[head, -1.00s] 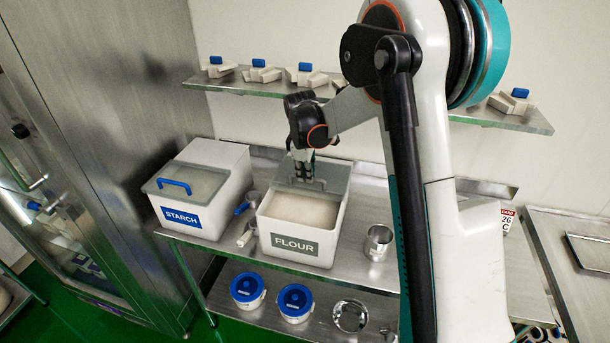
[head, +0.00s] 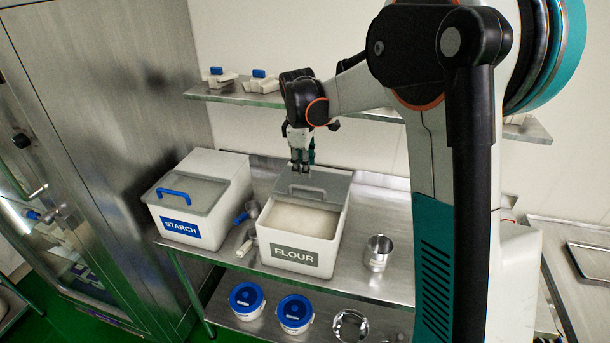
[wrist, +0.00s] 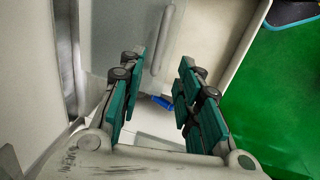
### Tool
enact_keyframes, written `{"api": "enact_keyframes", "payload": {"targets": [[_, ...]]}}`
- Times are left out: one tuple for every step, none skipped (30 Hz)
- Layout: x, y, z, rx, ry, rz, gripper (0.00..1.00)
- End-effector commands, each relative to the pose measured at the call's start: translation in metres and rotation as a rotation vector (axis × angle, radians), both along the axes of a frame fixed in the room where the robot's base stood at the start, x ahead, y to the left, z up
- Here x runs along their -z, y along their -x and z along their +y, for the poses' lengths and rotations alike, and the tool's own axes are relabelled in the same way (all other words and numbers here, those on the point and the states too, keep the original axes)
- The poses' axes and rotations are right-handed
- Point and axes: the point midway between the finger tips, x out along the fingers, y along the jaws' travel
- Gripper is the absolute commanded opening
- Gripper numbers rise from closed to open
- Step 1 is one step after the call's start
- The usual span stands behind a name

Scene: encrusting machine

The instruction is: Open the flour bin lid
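The flour bin (head: 290,254) is a white box with a grey FLOUR label, standing on the steel table. Its grey lid (head: 327,183) sits over the back part, leaving the white flour in front exposed. The lid's grey handle (head: 308,191) faces up. My gripper (head: 300,170) is just above and behind the handle, apart from it. In the wrist view my gripper (wrist: 160,68) has its two teal-padded fingers spread with nothing between them; the lid's pale handle (wrist: 161,40) shows beyond the fingertips.
A starch bin (head: 188,232) with a blue-handled lid stands close on the left. A blue-handled scoop (head: 247,213) lies between the bins. A metal cup (head: 378,253) stands to the right. A wall shelf (head: 235,97) runs behind my wrist.

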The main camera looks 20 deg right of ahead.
Motion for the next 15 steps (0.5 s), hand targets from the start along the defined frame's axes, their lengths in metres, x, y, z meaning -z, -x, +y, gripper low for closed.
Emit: {"api": "enact_keyframes", "payload": {"targets": [[-0.009,0.002,0.001,-0.001,0.0,0.0,0.32],[-0.013,0.002,0.002,-0.001,0.0,0.0,0.32],[-0.018,0.003,0.002,0.0,0.0,0.0,0.32],[-0.022,0.004,0.003,0.0,0.0,0.0,0.32],[-0.024,0.004,0.003,0.0,0.0,0.0,0.32],[-0.028,0.005,0.003,0.0,0.0,0.0,0.32],[-0.03,0.005,0.004,0.0,0.0,0.0,0.32],[-0.031,0.005,0.004,0.0,0.0,0.0,0.32],[-0.032,0.005,0.004,0.0,0.0,0.0,0.32],[-0.033,0.005,0.004,0.0,0.0,0.0,0.32],[-0.034,0.005,0.004,0.0,0.0,0.0,0.32],[-0.034,0.005,0.004,0.0,0.0,0.0,0.32],[-0.034,0.006,0.004,0.0,0.0,0.0,0.32],[-0.034,0.005,0.004,0.0,0.0,0.0,0.32],[-0.034,0.006,0.004,0.0,0.0,0.0,0.32]]}}
